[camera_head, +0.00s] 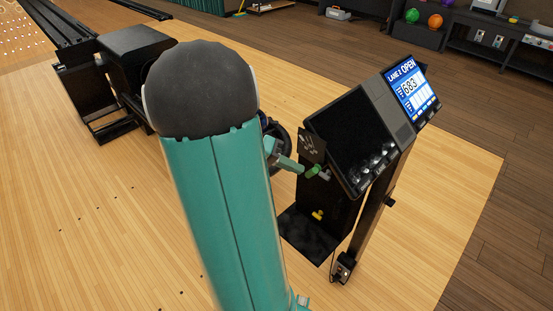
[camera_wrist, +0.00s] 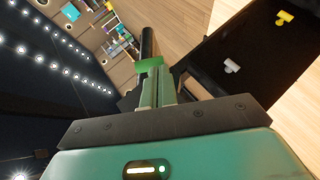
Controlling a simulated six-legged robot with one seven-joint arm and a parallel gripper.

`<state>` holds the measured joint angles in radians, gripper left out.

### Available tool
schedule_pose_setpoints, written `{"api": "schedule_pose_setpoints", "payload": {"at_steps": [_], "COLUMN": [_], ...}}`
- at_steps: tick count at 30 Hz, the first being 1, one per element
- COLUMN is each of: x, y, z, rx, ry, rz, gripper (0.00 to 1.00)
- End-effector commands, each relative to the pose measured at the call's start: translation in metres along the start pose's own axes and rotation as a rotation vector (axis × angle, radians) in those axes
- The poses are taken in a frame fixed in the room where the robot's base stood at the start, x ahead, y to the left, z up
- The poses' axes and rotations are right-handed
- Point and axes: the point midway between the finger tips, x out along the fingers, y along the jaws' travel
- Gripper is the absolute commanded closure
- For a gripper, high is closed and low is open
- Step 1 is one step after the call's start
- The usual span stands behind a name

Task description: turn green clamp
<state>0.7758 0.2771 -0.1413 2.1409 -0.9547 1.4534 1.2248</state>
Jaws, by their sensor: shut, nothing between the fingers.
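The green clamp (camera_head: 314,171) is a small bright green piece at the dark console's left side in the head view. In the wrist view the green clamp (camera_wrist: 150,65) lies straight ahead, just beyond my fingertips. My gripper (camera_head: 298,167) is shut and empty, with its teal fingers close to the clamp's left side. In the wrist view my gripper (camera_wrist: 158,88) points at the clamp and overlaps its lower part. I cannot tell whether they touch.
The dark console (camera_head: 352,130) carries a lit screen (camera_head: 410,88). A yellow clamp (camera_head: 318,214) sits lower on its stand and shows in the wrist view (camera_wrist: 284,17). A white clamp (camera_wrist: 231,66) is nearer the green one. My arm hides part of the floor.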

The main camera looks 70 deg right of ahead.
Motion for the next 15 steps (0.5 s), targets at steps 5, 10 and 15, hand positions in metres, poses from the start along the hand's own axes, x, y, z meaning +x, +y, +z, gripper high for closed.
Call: {"api": "schedule_pose_setpoints", "payload": {"at_steps": [5,10,15], "x": [0.0079,0.0078,0.0077], "y": [-0.0005,-0.0005,-0.0006], "z": [0.0011,0.0011,0.0011], "rx": [-0.001,-0.001,-0.003], "ry": [0.000,0.001,0.001], "rz": [-0.001,-0.001,0.003], "gripper": [1.00,1.00,1.00]}}
